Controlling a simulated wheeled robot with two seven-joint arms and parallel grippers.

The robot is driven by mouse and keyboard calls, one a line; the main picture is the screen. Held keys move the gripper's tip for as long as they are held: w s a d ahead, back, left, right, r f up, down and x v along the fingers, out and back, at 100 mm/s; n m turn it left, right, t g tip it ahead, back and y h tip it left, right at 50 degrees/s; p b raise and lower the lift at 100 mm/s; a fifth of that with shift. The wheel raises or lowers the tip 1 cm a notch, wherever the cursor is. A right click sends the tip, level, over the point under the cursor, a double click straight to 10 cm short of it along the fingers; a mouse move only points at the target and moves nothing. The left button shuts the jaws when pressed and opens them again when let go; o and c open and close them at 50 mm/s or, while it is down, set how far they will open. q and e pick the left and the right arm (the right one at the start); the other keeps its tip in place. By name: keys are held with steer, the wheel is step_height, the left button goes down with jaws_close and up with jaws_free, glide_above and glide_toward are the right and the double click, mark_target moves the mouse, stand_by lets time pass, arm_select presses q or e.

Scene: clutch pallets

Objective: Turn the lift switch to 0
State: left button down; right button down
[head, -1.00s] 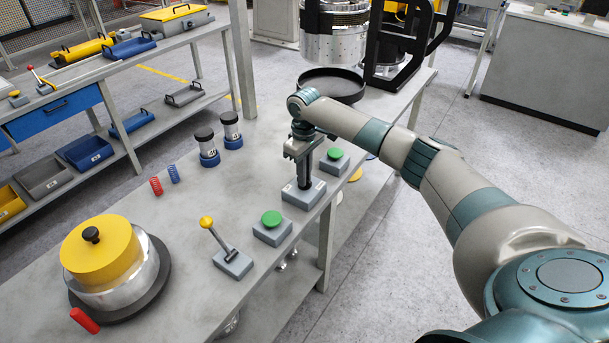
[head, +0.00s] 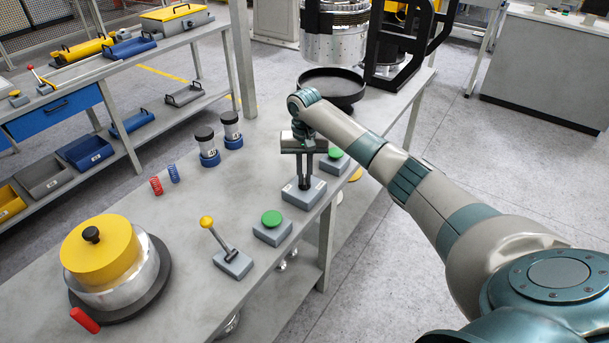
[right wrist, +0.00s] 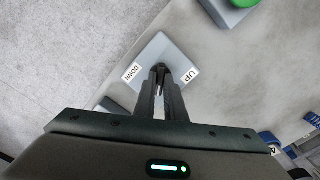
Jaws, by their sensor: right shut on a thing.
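The lift switch is a grey box (head: 302,197) on the workbench near its right edge. In the right wrist view the box (right wrist: 158,50) carries a "DOWN" label on its left and an "UP" label on its right. My right gripper (head: 304,183) points straight down over the box and is shut on the switch's small dark handle. In the right wrist view its fingertips (right wrist: 160,72) meet at the handle between the two labels and hide most of it, so its exact setting cannot be read. My left gripper is not in view.
Green push buttons on grey boxes stand on either side, one nearer (head: 272,227) and one beyond (head: 335,158). A yellow-knobbed lever (head: 207,222), a yellow-lidded pot (head: 100,255) and springs (head: 156,185) stand left. A black round tray (head: 333,87) lies behind.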

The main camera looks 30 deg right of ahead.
mark_target(305, 178)
steer(key=c, duration=1.7)
jaws_free()
steer(key=shift+c, duration=0.2)
steer(key=shift+r, duration=0.1)
